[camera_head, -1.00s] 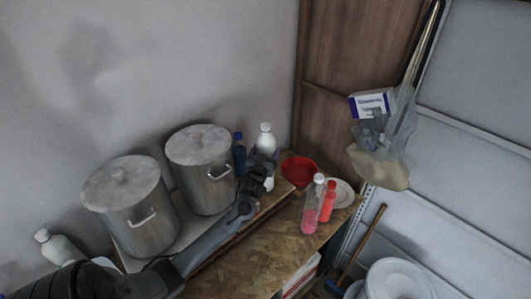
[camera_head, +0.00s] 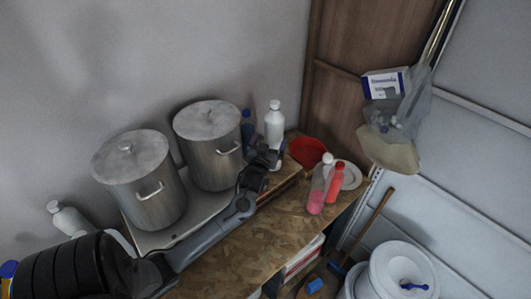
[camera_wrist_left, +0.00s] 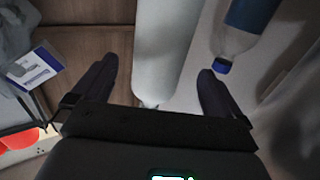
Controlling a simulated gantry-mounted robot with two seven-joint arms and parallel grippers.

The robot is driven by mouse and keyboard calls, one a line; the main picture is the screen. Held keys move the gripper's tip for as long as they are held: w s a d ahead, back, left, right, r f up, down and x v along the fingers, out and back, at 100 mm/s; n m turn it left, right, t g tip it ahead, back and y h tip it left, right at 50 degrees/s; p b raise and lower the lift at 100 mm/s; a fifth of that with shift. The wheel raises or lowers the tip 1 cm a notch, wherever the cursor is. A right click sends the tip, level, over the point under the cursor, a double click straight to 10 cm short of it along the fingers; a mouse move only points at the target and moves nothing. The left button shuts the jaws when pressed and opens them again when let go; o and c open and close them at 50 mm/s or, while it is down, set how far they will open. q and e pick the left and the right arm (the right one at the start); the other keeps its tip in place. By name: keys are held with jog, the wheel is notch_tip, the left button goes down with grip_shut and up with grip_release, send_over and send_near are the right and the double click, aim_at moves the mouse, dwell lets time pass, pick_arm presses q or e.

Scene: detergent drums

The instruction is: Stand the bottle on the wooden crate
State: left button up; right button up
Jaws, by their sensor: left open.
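A white bottle (camera_head: 274,123) stands upright at the back of the work surface, beside a dark blue bottle (camera_head: 247,125). My left gripper (camera_head: 266,158) is in front of its lower part and hides some of it. In the left wrist view, the gripper (camera_wrist_left: 157,80) is open with the white bottle (camera_wrist_left: 165,45) showing between its fingers; contact cannot be told. The blue-capped bottle (camera_wrist_left: 240,30) is outside the right finger. A low wooden piece (camera_head: 293,178), perhaps the crate, lies right of the gripper, mostly hidden. My right gripper is not in view.
Two steel pots (camera_head: 143,185) (camera_head: 210,150) stand left of the gripper. A red bowl (camera_head: 307,151), a pink bottle (camera_head: 318,190), a red bottle (camera_head: 335,185) and a white plate (camera_head: 350,176) are to the right. The chipboard top (camera_head: 240,250) is clear in front.

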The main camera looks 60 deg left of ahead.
pick_arm(q)
jog(key=s+d+f+m+g+h, duration=0.1)
jog(key=s+d+f+m+h, duration=0.2)
jog(key=d, duration=0.6)
jog(key=s+d+f+m+g+h, duration=0.1)
jog(key=s+d+f+h, duration=0.2)
jog(key=d+f, duration=0.35)
jog(key=s+d+f+m+g+h, duration=0.2)
jog(key=s+d+h, duration=0.15)
jog(key=d, duration=0.65)
jog(key=s+d+f+m+g+h, duration=0.2)
jog(key=s+d+m+g+h, duration=0.1)
jog(key=s+d, duration=0.9)
jog(key=shift+s+d+f+m+g+b, duration=0.25)
jog(key=shift+s+d+m+g+b, duration=0.15)
jog(key=shift+s+m+g, duration=0.65)
jog(key=shift+w, duration=0.2)
notch_tip(320, 180, up, 7)
jog(key=p, duration=0.6)
jog(key=shift+f+p, duration=0.15)
jog(key=shift+p, duration=0.25)
